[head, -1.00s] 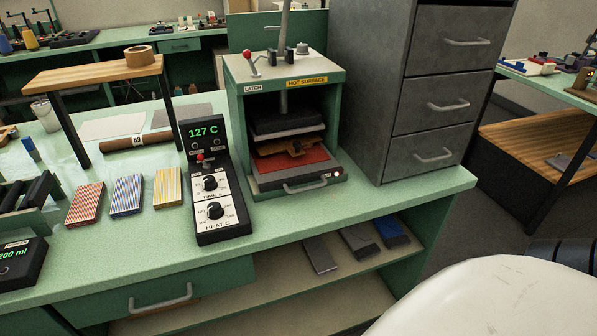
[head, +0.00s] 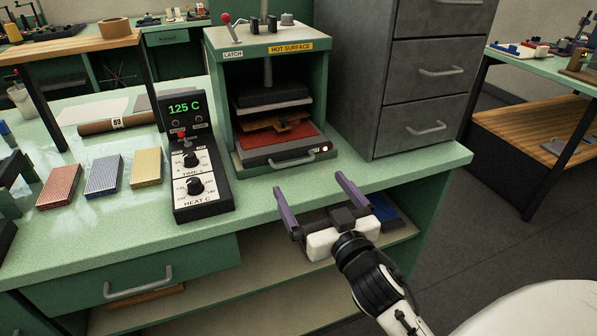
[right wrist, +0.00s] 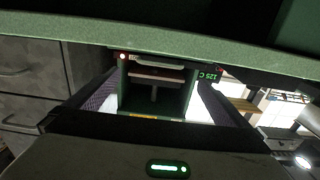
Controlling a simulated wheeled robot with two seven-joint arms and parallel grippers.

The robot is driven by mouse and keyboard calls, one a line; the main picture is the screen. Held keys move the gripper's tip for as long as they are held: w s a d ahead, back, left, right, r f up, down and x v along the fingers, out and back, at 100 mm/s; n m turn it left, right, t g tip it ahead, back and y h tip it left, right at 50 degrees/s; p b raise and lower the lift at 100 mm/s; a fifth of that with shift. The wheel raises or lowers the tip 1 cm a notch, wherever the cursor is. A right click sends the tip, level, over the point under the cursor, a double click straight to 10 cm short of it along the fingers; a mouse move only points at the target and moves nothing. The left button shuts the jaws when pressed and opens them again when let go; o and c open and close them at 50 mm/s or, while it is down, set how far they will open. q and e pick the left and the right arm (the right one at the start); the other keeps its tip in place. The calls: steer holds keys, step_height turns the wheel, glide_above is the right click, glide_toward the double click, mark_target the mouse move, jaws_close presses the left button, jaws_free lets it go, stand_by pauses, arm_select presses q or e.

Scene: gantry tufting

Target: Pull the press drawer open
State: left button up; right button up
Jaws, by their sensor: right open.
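The green press (head: 222,110) stands on the bench with its front open. Its drawer (head: 250,161) is at the bottom, and looks shut, with a grey bar handle (head: 294,161) and a small light at its right end. A red pad (head: 300,136) lies inside above the drawer front. My right gripper (head: 308,184) is open and empty, its purple fingers spread wide and pointing toward the drawer, a short way in front of the handle and apart from it. The right wrist view shows the press (right wrist: 158,102) between the fingers, inverted. My left gripper is not in view.
A control box (head: 203,195) reading 125 C stands left of the press, beside several coloured blocks (head: 104,175). A grey cabinet (head: 385,100) stands close on the right. The bench edge (head: 240,226) and a lower shelf (head: 240,300) lie below. The bench top before the drawer is clear.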

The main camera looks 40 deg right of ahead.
mark_target(295, 163)
steer(key=x, duration=0.7)
steer(key=shift+w+p, duration=0.25)
steer(key=shift+p, duration=0.1)
steer(key=shift+w+d, duration=0.15)
steer(key=shift+w, duration=0.45)
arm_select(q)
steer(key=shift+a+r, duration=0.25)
